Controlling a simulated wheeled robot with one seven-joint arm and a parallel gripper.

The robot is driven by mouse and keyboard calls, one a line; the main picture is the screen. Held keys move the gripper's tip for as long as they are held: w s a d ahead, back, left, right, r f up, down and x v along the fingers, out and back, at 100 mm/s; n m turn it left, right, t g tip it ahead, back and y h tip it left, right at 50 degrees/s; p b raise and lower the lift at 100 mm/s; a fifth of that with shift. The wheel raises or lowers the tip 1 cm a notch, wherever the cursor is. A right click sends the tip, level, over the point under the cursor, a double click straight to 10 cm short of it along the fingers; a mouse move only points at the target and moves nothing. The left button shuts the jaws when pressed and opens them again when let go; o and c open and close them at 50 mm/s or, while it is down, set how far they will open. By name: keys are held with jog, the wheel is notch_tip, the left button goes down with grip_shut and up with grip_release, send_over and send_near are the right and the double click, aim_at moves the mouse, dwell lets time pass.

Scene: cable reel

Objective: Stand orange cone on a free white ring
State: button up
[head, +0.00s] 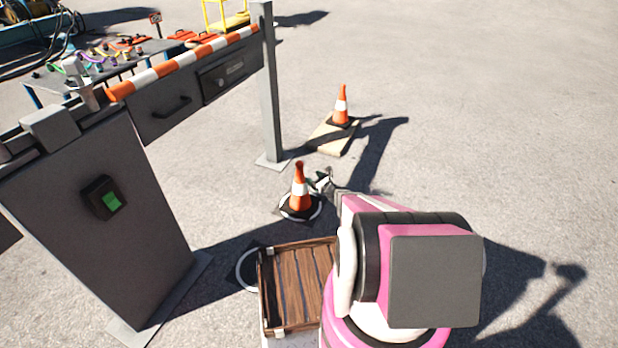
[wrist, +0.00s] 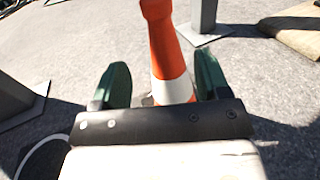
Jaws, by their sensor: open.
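An orange cone with a white band (head: 299,189) stands upright on a white ring (head: 286,214) on the ground. My gripper (head: 319,182) is open beside this cone, at its right in the head view. In the wrist view the green fingers of my gripper (wrist: 162,82) lie to either side of the cone (wrist: 172,55), with gaps showing; its base is hidden by my gripper. A second white ring (head: 240,270) has no cone on its visible part; the wooden crate hides some of it. A second orange cone (head: 341,105) stands on a wooden board (head: 332,140).
A slatted wooden crate (head: 298,288) is at the lower middle. A grey cabinet with a green switch (head: 110,202) and a striped barrier (head: 185,62) are at the left. A grey post (head: 268,90) rises behind the near cone. Open pavement lies to the right.

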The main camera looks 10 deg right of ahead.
jog(key=s+a+r+n+g+y, duration=0.1)
jog(key=s+a+r+n+g, duration=1.05)
jog(key=s+r+n, duration=0.5)
jog(key=s+d+r+n+g+h, duration=0.1)
jog(key=s+d+r+n+h, duration=0.2)
jog(key=s+r+n+h, duration=0.2)
jog(key=s+d+r+n+g+h, duration=0.2)
jog(key=s+r+n+h, duration=0.3)
jog(key=s+n, duration=0.3)
jog(key=s+d+r, duration=0.1)
jog(key=s, duration=0.3)
jog(key=shift+s+r+h, duration=0.15)
jog(key=shift+r+h, duration=0.15)
jog(key=shift+h, duration=0.1)
